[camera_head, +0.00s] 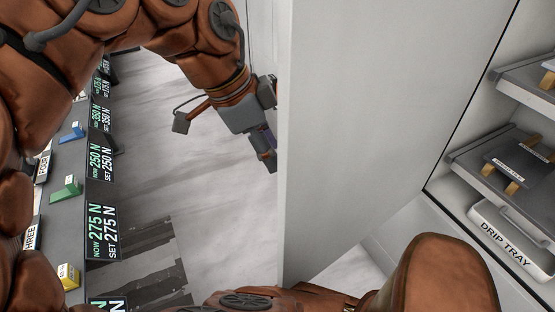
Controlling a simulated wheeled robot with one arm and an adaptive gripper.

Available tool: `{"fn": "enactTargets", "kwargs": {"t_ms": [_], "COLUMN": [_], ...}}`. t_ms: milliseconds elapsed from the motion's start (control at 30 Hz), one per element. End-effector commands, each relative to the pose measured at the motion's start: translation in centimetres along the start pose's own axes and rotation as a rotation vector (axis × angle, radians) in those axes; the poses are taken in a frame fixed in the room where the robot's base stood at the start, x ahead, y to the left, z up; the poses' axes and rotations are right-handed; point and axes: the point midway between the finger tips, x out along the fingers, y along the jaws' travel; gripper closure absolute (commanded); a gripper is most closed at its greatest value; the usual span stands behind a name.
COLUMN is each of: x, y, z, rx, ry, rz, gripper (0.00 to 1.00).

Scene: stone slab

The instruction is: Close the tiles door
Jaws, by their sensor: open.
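A tall pale grey door panel (345,130) stands open in the middle of the camera_head view, edge toward me. It stands out from the cabinet at the right, whose interior is exposed. My gripper (265,152) is at the left of the door's near edge, on the side away from the shelves, pointing downward. It is open and holds nothing that I can see. The door edge may hide part of it, and I cannot tell whether it touches the panel.
Inside the cabinet are dark shelves (470,160) bearing tiles and a white drip tray (500,238). At the left is a dark bench (68,215) with several force displays (102,230) and coloured blocks.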

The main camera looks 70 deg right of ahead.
Motion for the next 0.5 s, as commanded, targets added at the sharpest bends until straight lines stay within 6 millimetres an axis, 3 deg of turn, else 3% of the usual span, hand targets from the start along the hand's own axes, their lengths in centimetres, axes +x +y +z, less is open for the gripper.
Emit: {"fn": "enactTargets", "kwargs": {"t_ms": [200,500], "x": [-1.7,-2.1], "y": [-0.1,0.0], "z": [0.0,0.0], "rx": [0.000,0.001], "ry": [0.001,0.000], "rz": [-0.004,-0.001], "gripper": [0.59,0.59]}}
